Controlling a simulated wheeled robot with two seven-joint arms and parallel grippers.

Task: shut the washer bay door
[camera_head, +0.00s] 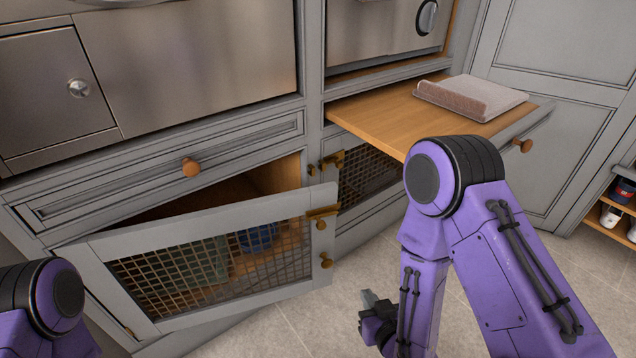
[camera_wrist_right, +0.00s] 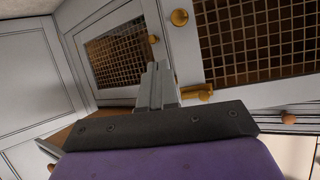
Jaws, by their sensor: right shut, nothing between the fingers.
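The mesh door (camera_head: 290,284) at the lower left, which I take to be the washer bay door, stands ajar with a gap above its top rail. My left gripper is out of view.
A blue item (camera_head: 258,238) shows behind the open door's mesh. Floor (camera_head: 275,330) is clear in front.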

